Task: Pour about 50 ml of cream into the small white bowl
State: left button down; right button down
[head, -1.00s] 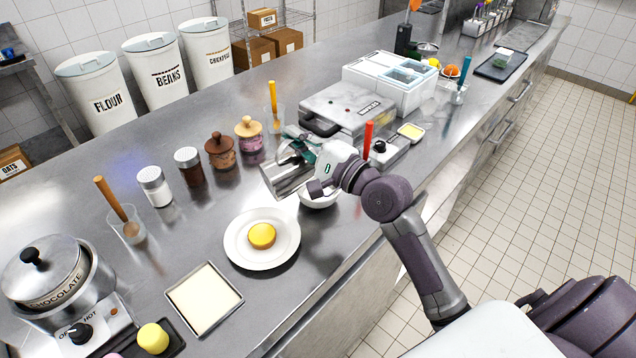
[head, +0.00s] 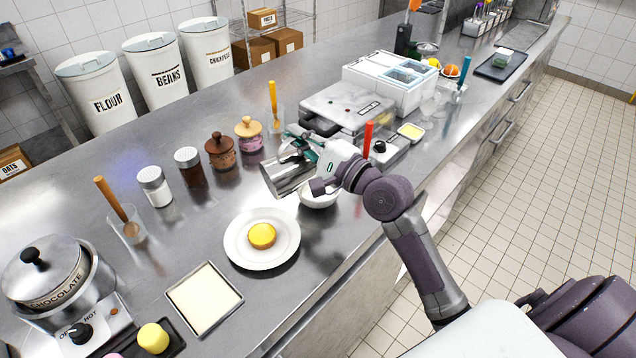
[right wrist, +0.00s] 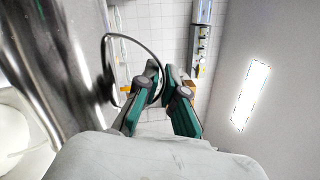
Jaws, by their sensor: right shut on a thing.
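A shiny steel jug (head: 288,175) is in my right gripper (head: 303,143), tilted with one end toward the lower left of the head view. In the right wrist view the jug (right wrist: 60,60) fills the left side, and the fingers (right wrist: 168,88) close at its dark looped handle. The small white bowl (head: 319,199) stands on the counter just below and right of the jug, partly hidden by my arm. A white round shape at the left edge of the right wrist view may be the bowl. No cream or stream is visible. My left gripper is out of view.
A white plate (head: 239,252) with a yellow round cake (head: 261,236) is close in front of the bowl. A square tray (head: 205,298) lies nearer. Shakers and jars line up at left. A steel press (head: 345,108) stands behind the arm.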

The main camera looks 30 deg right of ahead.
aim_at(281, 148)
jog(key=shift+r, duration=0.1)
jog(key=shift+a+n, duration=0.3)
jog(key=shift+a, duration=0.05)
jog(key=shift+s+a+f+n+b, duration=0.1)
jog(key=shift+a+f+n+b, duration=0.35)
jog(key=shift+a+n, duration=0.25)
jog(key=p, duration=0.1)
jog(key=a+n+g+p, duration=0.1)
jog(key=p, duration=0.1)
jog(key=shift+a+r+n, duration=0.2)
jog(key=shift+r+n, duration=0.1)
jog(key=shift+r, duration=0.05)
jog(key=shift+a+f, duration=0.15)
jog(key=shift+f, duration=0.15)
